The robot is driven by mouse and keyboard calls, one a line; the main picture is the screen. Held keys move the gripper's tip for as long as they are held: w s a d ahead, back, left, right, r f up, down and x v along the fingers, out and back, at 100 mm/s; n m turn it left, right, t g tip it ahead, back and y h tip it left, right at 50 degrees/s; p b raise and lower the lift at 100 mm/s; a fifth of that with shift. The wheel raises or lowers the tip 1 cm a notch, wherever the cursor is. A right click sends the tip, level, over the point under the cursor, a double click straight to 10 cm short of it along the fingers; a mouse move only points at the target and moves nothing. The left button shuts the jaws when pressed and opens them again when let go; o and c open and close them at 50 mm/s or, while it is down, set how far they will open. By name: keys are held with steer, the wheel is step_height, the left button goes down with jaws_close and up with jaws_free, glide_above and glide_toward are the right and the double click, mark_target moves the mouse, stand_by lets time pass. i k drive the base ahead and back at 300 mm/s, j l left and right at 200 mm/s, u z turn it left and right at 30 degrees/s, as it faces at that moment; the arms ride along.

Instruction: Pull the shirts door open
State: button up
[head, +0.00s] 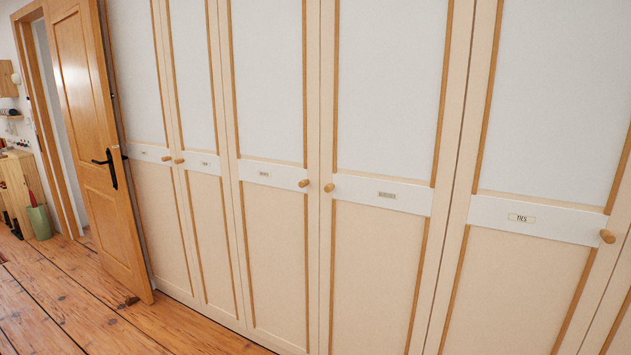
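A row of tall, pale wardrobe doors with white upper panels and wood trim fills the view, all shut. Each has a white band with a small label and most show a round wooden knob. The right door's label (521,218) may read "TIES"; its knob (607,236) is at its right edge. The middle-right door's label (387,195) is longer and unclear; its knob (329,187) is at its left edge. The label (263,174) left of it is too small to read; that door's knob (304,183) is at its right edge. I cannot tell which door is shirts. My gripper is not in view.
An open wooden room door (88,130) with a black handle (108,164) stands at the left, beside the leftmost wardrobe doors. The plank floor (60,300) in front is clear.

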mark_target(271, 49)
steer(key=i+u, duration=0.35)
steer(key=i+l+u, duration=0.15)
steer(key=i+u, duration=0.25)
steer(key=i, duration=0.15)
steer(key=i+j+u, duration=0.1)
steer(key=i+u, duration=0.2)
steer(key=i, duration=0.55)
